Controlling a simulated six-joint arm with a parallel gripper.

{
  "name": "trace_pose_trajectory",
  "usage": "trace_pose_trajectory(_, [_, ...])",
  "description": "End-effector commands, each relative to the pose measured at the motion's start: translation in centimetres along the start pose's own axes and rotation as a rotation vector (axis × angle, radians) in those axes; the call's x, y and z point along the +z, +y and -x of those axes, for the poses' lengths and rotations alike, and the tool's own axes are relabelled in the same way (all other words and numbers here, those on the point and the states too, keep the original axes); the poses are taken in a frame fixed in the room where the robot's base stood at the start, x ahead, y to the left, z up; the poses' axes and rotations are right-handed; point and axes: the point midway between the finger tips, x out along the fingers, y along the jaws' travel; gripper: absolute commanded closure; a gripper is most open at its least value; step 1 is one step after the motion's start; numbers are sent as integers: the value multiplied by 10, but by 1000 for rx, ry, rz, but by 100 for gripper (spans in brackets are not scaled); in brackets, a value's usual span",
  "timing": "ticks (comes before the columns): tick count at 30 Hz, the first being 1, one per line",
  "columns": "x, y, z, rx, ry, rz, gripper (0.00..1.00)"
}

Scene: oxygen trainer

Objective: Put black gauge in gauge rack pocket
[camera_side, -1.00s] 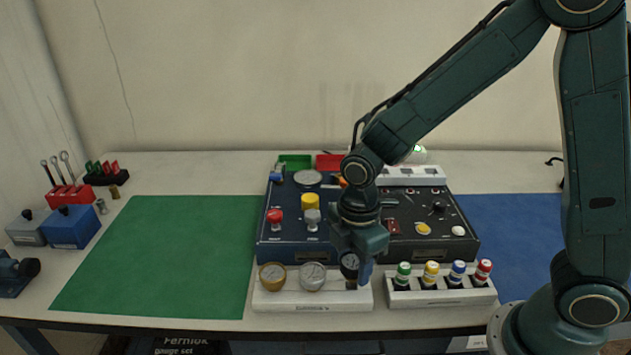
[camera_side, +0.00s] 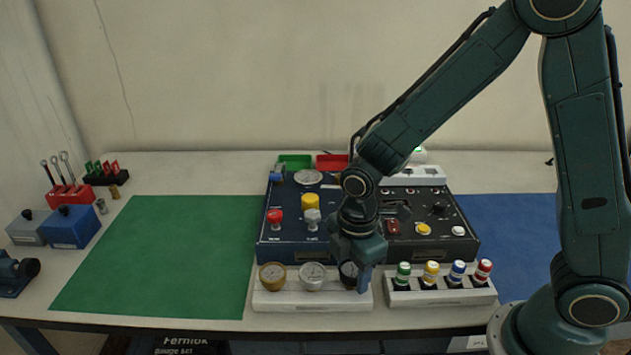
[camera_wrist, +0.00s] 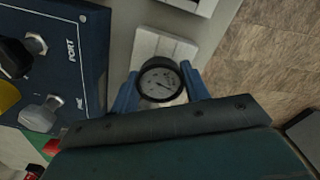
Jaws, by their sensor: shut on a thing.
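The black gauge (camera_side: 348,273) has a dark rim and dark face in the side view, and it is at the right end of the white gauge rack (camera_side: 313,304). In the wrist view the black gauge (camera_wrist: 160,80) sits between the two blue fingers of my gripper (camera_wrist: 160,92), with the white rack (camera_wrist: 166,44) beneath it. My gripper (camera_side: 357,281) is shut on the gauge. A brass gauge (camera_side: 272,276) and a silver gauge (camera_side: 312,276) stand in the rack to the left. The gauge's lower end and the pocket under it are hidden, so I cannot tell how deep it sits.
A white rack of several coloured-cap bottles (camera_side: 440,297) stands close on the right. The blue panel (camera_side: 290,235) with knobs and the black panel (camera_side: 425,240) are right behind. The green mat (camera_side: 160,255) on the left is clear.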

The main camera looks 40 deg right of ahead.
Motion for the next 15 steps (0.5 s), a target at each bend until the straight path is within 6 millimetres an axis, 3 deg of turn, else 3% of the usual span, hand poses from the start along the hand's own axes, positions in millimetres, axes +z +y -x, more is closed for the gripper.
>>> trace_pose_trajectory(11, [0, 0, -8, -1, -1, 0, 74])
trace_pose_trajectory(12, [0, 0, -8, 0, 0, 0, 46])
trace_pose_trajectory(15, [0, 0, -8, 0, 0, 0, 29])
